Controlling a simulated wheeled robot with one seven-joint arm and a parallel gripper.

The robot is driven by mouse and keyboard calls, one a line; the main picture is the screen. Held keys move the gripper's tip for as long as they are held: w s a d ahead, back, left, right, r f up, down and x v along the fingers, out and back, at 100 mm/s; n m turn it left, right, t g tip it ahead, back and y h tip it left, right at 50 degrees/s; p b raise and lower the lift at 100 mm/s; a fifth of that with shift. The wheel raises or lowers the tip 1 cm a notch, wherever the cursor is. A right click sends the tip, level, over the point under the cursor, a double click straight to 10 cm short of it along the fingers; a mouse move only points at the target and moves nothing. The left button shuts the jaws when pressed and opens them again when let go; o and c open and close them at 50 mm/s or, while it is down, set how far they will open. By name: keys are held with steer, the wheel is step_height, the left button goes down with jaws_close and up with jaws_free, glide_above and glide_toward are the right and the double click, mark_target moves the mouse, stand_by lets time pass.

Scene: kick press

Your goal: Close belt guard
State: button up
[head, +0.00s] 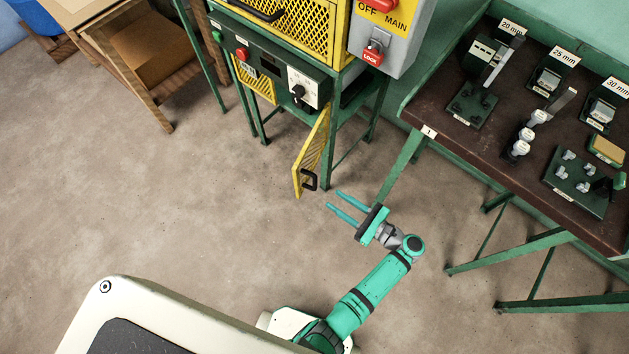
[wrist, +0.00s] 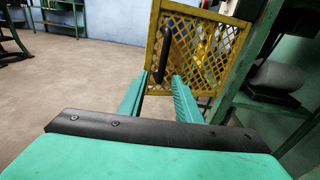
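The belt guard (head: 313,150) is a yellow mesh door on the lower front of the green press. It stands swung open, sticking out from the press frame toward me. Its black handle (head: 310,180) is at the free lower edge. In the wrist view the guard (wrist: 203,55) faces me, with the handle (wrist: 167,55) upright on its left side. My gripper (head: 334,200) is open and empty, its two teal fingers pointing at the guard, a little short of the handle. In the wrist view the handle shows just beyond and between the fingertips (wrist: 158,82).
The press (head: 270,75) has a control panel with a red button and knob. A red lock switch (head: 373,53) sits on a grey box above. A bench (head: 450,118) with tooling stands at the right, its green legs near my arm.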

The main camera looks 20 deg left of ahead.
mark_target(315, 182)
steer(key=shift+y, duration=0.4)
steer(key=x, duration=0.3)
steer(key=r+x, duration=0.1)
steer(key=x, duration=0.6)
steer(key=shift+w+r, duration=0.3)
steer(key=shift+r, duration=0.05)
jaws_close()
